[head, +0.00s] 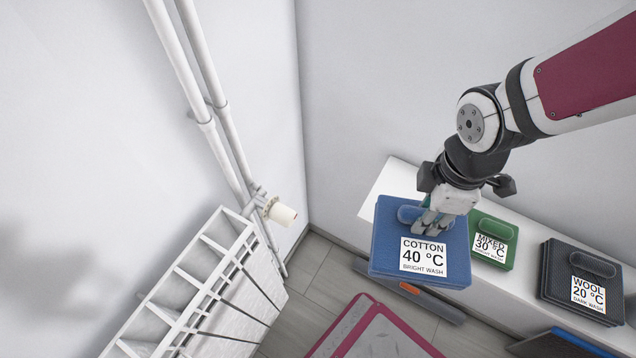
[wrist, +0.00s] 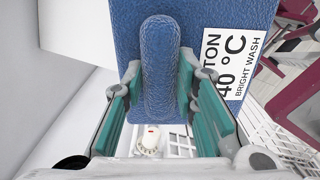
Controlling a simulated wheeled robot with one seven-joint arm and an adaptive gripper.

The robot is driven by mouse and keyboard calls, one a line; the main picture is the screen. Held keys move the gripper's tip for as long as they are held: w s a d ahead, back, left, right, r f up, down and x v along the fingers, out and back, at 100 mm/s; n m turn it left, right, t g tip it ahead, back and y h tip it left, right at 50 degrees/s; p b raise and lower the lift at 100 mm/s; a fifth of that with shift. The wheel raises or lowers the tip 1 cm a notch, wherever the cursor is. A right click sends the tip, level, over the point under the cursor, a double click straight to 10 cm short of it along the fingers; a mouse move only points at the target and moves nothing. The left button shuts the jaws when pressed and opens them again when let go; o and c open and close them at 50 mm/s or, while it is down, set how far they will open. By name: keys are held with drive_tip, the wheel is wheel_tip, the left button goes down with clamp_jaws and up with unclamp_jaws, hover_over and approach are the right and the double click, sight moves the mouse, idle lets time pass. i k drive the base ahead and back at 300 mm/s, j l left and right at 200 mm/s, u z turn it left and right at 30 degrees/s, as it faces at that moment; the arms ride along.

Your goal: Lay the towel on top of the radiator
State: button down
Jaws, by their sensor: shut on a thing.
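A folded blue towel (head: 388,247) bears a raised blue grip and a white label reading COTTON 40 °C, BRIGHT WASH. My gripper (head: 430,218) is shut on that grip from above. In the wrist view the two green-padded fingers (wrist: 160,80) stand either side of the grip, and the blue towel (wrist: 125,25) fills the top centre. The towel looks raised, hanging out past the white shelf's front edge. The white radiator (head: 190,300), with an open slatted top, stands by the left wall, well left of the gripper. Its lower part is out of frame.
The white shelf (head: 400,180) holds a green MIXED 30 °C piece (head: 492,242) and a dark WOOL 20 °C piece (head: 580,280). Pipes (head: 205,110) and a valve (head: 280,213) stand beside the radiator. A pink-edged panel (head: 372,335) is low between shelf and radiator.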

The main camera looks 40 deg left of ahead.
sight(189, 277)
drive_tip(key=u, duration=0.45)
drive_tip(key=i+l+u, duration=0.1)
drive_tip(key=u, duration=0.4)
drive_tip(key=l+u, duration=0.1)
drive_tip(key=u, duration=0.35)
drive_tip(key=i+l+u, duration=0.1)
drive_tip(key=u, duration=0.4)
drive_tip(key=l+u, duration=0.1)
drive_tip(key=u, duration=0.35)
